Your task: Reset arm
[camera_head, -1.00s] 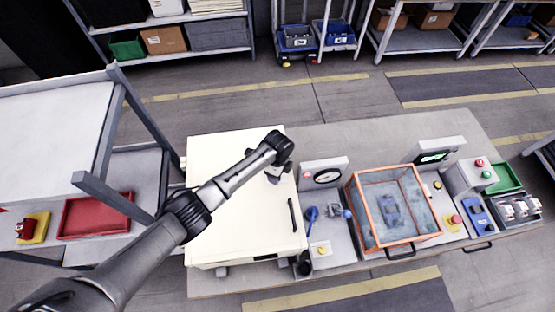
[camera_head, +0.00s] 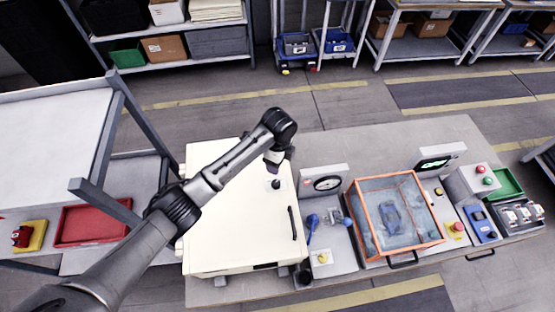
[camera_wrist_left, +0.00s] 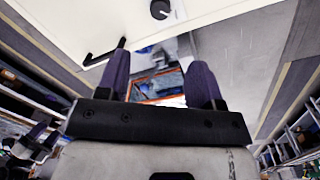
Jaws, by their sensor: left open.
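My left arm reaches in from the left over the cream cabinet (camera_head: 225,225). My left gripper (camera_head: 274,160) hangs above the cabinet's back right part, apart from its top. In the wrist view the two fingers of the gripper (camera_wrist_left: 160,82) are spread with nothing between them. A dark knob (camera_head: 275,184) on the cabinet top stands just below the gripper, and it also shows in the wrist view (camera_wrist_left: 160,9). The cabinet's black handle (camera_head: 293,223) is at its right edge. My right gripper is not in view.
Right of the cabinet are a gauge panel (camera_head: 326,184), a blue tool (camera_head: 312,228), an orange-framed clear box (camera_head: 396,221), a button box (camera_head: 477,181) and a green tray (camera_head: 506,184). A grey rack (camera_head: 110,130) with a red tray (camera_head: 90,222) stands at left. The table's back strip is clear.

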